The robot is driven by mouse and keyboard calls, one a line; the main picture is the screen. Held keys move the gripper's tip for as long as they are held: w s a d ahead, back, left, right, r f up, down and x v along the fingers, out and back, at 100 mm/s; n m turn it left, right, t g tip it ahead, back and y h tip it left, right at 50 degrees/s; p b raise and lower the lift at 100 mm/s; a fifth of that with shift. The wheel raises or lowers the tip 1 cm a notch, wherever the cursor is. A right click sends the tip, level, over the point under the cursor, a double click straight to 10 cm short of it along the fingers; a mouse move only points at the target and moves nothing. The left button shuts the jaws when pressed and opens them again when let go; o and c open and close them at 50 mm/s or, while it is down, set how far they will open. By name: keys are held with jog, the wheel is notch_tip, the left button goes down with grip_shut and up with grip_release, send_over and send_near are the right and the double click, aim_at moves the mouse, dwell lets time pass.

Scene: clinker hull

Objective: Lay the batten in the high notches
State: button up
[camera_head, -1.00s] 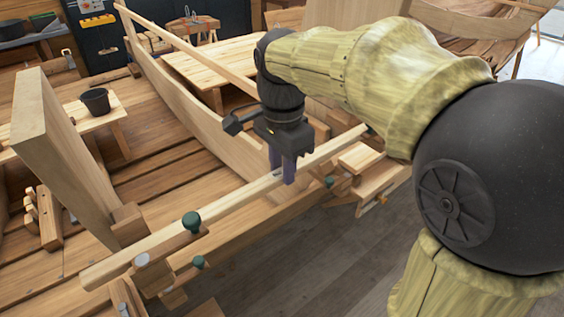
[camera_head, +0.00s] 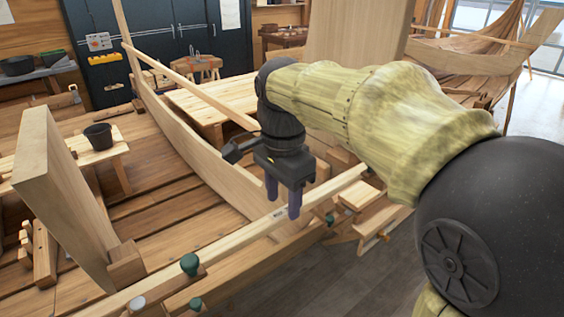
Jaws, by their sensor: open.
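The batten (camera_head: 232,242) is a long, thin, pale strip. It runs from the lower left edge up to the right, along the near side of the hull. It seems to lie on the supports there; I cannot make out the notches under it. My gripper (camera_head: 283,208) points down over the middle of the batten, with its two dark purple fingers apart. The fingertips are at or just above the strip, by a small grey mark. I cannot tell whether they touch it. Nothing shows held between them.
Green-knobbed clamps (camera_head: 190,264) sit along the near rail. A thick upright board (camera_head: 60,185) stands at the left. A curved hull plank (camera_head: 180,145) and a slanting rail (camera_head: 195,85) lie behind. A dark bucket (camera_head: 98,135) stands on a bench (camera_head: 70,154).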

aim_at(282, 211)
notch_tip(282, 211, up, 10)
dwell(0.5)
jog(key=shift+s+f, duration=0.1)
